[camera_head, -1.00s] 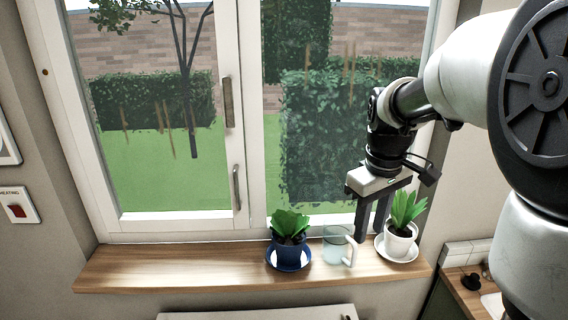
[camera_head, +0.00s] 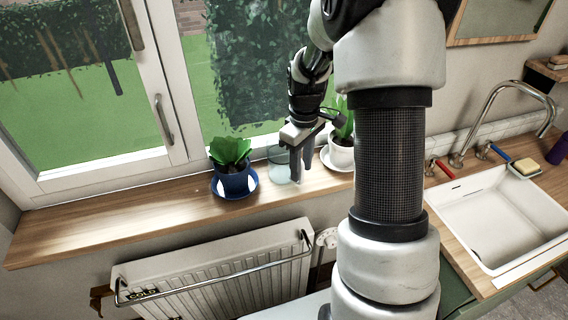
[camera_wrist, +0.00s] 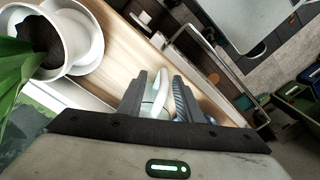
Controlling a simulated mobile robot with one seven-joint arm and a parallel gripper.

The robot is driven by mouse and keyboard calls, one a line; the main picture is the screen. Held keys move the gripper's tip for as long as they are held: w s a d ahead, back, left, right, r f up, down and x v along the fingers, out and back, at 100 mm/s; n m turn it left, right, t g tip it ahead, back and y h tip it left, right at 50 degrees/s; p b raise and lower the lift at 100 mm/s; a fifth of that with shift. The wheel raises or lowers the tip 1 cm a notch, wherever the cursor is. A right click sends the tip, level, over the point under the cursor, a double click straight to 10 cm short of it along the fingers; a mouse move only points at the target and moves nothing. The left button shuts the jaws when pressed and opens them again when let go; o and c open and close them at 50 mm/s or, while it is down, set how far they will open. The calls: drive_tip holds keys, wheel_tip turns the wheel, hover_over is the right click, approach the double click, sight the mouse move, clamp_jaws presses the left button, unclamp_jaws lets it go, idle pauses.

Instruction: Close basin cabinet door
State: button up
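The sink basin (camera_head: 500,220) sits in a wooden counter at the right in the head view. Below its edge part of the green basin cabinet (camera_head: 510,296) shows, with a handle near the right edge. Most of the cabinet front is cut off or hidden, and I cannot tell how far its door stands open. My gripper (camera_head: 301,165) is over the windowsill, left of the cabinet. In the wrist view its fingers (camera_wrist: 160,105) are apart, with the pale curved handle of a glass mug (camera_head: 281,165) showing between them. I see no grip on the handle.
A blue-potted plant (camera_head: 233,180) stands left of the mug and a white-potted plant (camera_head: 342,152) right of it, on the wooden windowsill (camera_head: 130,225). A radiator (camera_head: 215,275) with a rail is below. The tap (camera_head: 515,95) arches over the basin.

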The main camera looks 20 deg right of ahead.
sight(301, 183)
drive_tip(key=shift+s+f, duration=0.2)
drive_tip(key=shift+f, duration=1.2)
drive_tip(key=shift+s+f, duration=0.2)
drive_tip(key=shift+f, duration=1.15)
clamp_jaws()
